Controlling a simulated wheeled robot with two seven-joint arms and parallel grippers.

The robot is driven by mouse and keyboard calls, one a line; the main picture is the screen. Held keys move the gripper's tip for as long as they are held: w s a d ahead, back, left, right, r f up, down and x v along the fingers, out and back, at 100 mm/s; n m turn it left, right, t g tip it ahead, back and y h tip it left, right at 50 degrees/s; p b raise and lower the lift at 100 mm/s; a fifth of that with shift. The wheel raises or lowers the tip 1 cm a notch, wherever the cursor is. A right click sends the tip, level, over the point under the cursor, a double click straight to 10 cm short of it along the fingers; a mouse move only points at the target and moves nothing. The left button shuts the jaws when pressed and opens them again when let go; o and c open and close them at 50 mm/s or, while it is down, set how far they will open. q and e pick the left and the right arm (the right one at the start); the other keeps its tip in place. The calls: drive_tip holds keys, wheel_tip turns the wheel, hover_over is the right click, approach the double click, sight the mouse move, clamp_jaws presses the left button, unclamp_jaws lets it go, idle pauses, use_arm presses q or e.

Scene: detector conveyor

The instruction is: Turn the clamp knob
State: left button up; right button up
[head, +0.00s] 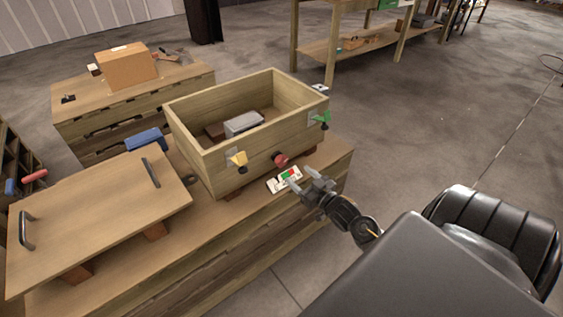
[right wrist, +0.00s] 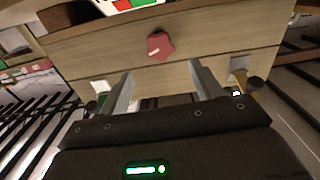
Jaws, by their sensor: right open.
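A red lobed knob (head: 281,160) sits on the front wall of an open wooden box (head: 236,177). In the right wrist view the red knob (right wrist: 160,46) is centred just beyond my fingertips. My right gripper (head: 302,177) is open and empty, in front of the box and a little right of the knob. In the right wrist view its two fingers (right wrist: 160,70) are spread and show nothing between them. A yellow wing-shaped piece (head: 239,159) and a green one (head: 320,119) are at the box's front corners. My left gripper is not in view.
A white card with red and green patches (head: 285,179) lies on the bench below the knob. A wooden lid with two black handles (head: 95,215) lies at left, beside a blue block (head: 147,139). A grey block (head: 243,123) is inside the box.

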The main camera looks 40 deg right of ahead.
sight(284, 161)
drive_tip(key=w, duration=0.9)
drive_tip(key=shift+w+d+b, duration=0.1)
drive_tip(key=shift+w+b, duration=0.2)
drive_tip(key=shift+w, duration=0.55)
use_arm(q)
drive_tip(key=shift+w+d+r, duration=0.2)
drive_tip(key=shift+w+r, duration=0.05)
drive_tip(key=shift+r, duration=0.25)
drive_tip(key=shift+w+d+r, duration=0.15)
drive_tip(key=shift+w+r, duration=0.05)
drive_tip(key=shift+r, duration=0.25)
use_arm(e)
drive_tip(key=c, duration=0.8)
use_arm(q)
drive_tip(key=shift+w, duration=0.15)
use_arm(e)
drive_tip(key=shift+c, duration=1)
drive_tip(key=m+p, duration=0.3)
drive_tip(key=m, duration=0.2)
drive_tip(key=shift+d+p, duration=0.1)
drive_tip(key=shift+p, duration=0.2)
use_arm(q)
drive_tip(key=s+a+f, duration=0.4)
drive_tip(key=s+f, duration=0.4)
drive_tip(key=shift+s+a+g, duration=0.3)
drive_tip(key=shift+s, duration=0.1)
use_arm(e)
drive_tip(key=shift+m, duration=0.5)
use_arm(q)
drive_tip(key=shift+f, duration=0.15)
